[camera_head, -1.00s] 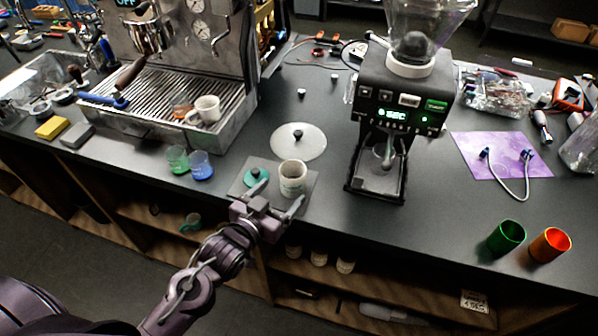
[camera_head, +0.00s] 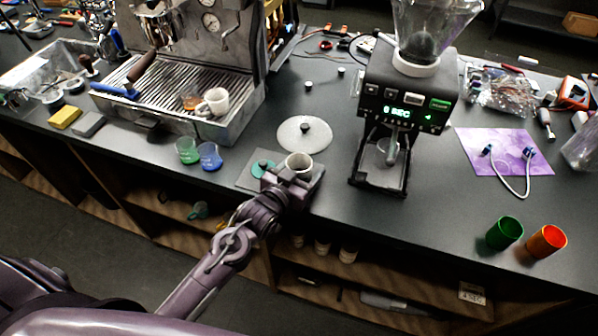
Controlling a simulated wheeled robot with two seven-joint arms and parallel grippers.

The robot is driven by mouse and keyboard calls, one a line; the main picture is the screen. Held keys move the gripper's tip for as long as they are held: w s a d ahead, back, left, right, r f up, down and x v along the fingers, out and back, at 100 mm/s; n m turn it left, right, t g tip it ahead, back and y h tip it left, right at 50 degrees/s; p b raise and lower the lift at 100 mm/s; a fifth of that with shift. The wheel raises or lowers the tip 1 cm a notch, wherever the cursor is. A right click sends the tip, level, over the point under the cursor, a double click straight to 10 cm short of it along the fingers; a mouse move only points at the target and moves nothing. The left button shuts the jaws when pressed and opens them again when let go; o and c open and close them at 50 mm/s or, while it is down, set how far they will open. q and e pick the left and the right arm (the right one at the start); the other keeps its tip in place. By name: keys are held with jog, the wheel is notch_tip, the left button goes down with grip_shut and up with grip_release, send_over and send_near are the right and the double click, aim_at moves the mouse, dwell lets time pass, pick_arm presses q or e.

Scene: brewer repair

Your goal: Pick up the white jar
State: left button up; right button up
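The white jar (camera_head: 299,163) stands on a grey mat (camera_head: 247,180) at the front of the counter, its open rim facing up. My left gripper (camera_head: 288,180) is right at the jar from the front and covers its lower part. The fingers are mostly hidden, so I cannot tell whether they are closed on the jar. A teal lid with a dark knob (camera_head: 263,167) lies on the mat just left of the jar. My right gripper is not in view.
A round pale disc (camera_head: 305,134) lies behind the jar. The coffee grinder (camera_head: 402,125) stands to the right and the espresso machine (camera_head: 190,70) to the back left. Green (camera_head: 187,150) and blue (camera_head: 210,157) cups stand left of the mat. The counter's front edge is close.

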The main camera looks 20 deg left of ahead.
pick_arm(q)
jog(key=c, duration=0.7)
jog(key=shift+c, duration=0.6)
jog(key=shift+r, duration=0.1)
